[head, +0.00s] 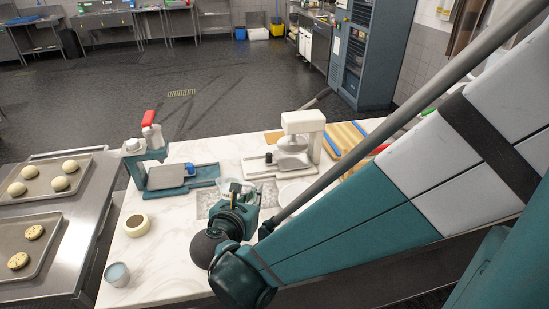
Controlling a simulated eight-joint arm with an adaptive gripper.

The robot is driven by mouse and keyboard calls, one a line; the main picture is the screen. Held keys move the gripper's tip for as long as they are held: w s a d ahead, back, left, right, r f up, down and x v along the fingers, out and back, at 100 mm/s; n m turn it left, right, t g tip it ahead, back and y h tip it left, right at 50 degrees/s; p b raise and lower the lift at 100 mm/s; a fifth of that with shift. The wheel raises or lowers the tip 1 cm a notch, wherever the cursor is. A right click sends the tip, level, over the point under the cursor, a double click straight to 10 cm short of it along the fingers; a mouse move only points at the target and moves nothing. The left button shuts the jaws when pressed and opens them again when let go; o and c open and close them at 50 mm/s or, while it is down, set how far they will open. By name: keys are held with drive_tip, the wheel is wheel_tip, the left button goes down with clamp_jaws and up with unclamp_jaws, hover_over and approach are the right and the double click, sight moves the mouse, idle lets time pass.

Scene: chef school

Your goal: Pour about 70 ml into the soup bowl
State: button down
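My gripper (236,194) is over the middle of the marble counter, its fingers small and partly hidden by my wrist. A pale, see-through vessel (226,184) shows right at the fingers; I cannot tell whether it is held or just behind them. A white round dish (293,190), partly covered by my arm, lies to the right of the gripper. A cream round bowl (137,226) with a brownish inside stands at the left of the counter. I cannot tell which of these is the soup bowl. A small cup (117,274) with a pale blue top surface stands at the front left.
A teal device with a red handle (149,118) and a white machine (301,128) stand toward the back of the marble counter (180,237). Trays of buns (77,163) and cookies (50,222) are on the left steel table.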

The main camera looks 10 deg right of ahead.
sight(289, 213)
drive_tip(key=s+d+f+m+g+h, duration=0.1)
drive_tip(key=s+d, duration=0.1)
drive_tip(key=s+d+f+m+g+h+b, duration=0.1)
drive_tip(key=s+d+m+h, duration=0.1)
drive_tip(key=s, duration=0.1)
drive_tip(key=s+d+f+m+g+h+b, duration=0.1)
drive_tip(key=s+d+m, duration=0.1)
drive_tip(key=s, duration=0.1)
drive_tip(key=shift+d+g+h, duration=0.3)
drive_tip(key=shift+g, duration=0.1)
drive_tip(key=shift+s+d+m+g, duration=0.35)
drive_tip(key=shift+s+m+g, duration=0.05)
drive_tip(key=shift+s, duration=0.25)
drive_tip(key=shift+w+d+r+m+g+y+p, duration=0.15)
drive_tip(key=shift+d+r+m+g+y+p, duration=0.3)
drive_tip(key=shift+y+p, duration=1.9)
drive_tip(key=shift+w+d+r+m+g+y+p, duration=0.15)
drive_tip(key=shift+d+r+g+y+p, duration=0.55)
drive_tip(key=shift+p, duration=3.1)
drive_tip(key=shift+w+d+r+m+g+y+p, duration=0.1)
drive_tip(key=shift+d+r+m+g+y+p, duration=0.4)
drive_tip(key=shift+y+p, duration=1.95)
drive_tip(key=shift+a+g+h+p, duration=0.3)
drive_tip(key=shift+h+p, duration=0.2)
drive_tip(key=shift+p, duration=0.35)
drive_tip(key=shift+a+r+y+p, duration=0.15)
drive_tip(key=shift+r+y+p, duration=0.1)
drive_tip(key=shift+y+p, duration=0.35)
